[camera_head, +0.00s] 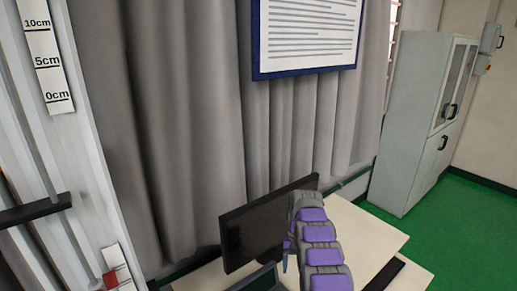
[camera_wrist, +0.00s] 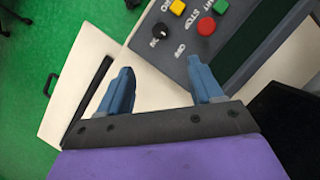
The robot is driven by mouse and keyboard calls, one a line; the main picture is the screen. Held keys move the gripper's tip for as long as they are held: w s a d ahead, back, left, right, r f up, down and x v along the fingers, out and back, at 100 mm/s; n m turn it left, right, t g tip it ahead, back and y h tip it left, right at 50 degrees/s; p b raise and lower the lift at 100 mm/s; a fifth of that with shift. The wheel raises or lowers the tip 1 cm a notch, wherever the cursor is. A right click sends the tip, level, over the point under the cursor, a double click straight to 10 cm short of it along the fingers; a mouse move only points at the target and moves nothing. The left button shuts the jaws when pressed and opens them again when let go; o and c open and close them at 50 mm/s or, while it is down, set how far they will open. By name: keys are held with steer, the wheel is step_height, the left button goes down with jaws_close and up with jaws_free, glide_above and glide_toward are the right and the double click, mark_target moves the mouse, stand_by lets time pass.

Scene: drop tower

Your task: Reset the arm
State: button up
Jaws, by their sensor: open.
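My gripper (camera_wrist: 163,88) shows in the wrist view with its two blue fingers spread apart and nothing between them. It is above the pale desk (camera_wrist: 150,75), close to the grey control box (camera_wrist: 210,45). The box carries a yellow button, a green button, a red button and a black knob. The right finger overlaps the box's near edge in the picture; I cannot tell whether it touches. In the head view my purple and grey arm reaches over the desk (camera_head: 365,232), and its gripper end is mostly hidden behind the arm.
A black monitor (camera_head: 262,228) stands on the desk beside my arm. A drop tower with a centimetre scale (camera_head: 45,55) is at the left. Grey curtains (camera_head: 165,120) hang behind. A grey cabinet (camera_head: 410,120) stands at the right on open green floor (camera_head: 460,230).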

steer(key=s+r+t+b, duration=0.1)
steer(key=s+r+b, duration=0.3)
steer(key=s+r, duration=1.45)
steer(key=s+f+b, duration=0.1)
steer(key=s+b, duration=0.1)
steer(key=s, duration=1.3)
steer(key=s+f+n+t+b, duration=0.1)
steer(key=s, duration=1.5)
steer(key=shift+a+f+n+t+h+b, duration=0.3)
steer(key=shift+a+b, duration=0.05)
steer(key=shift+b, duration=0.05)
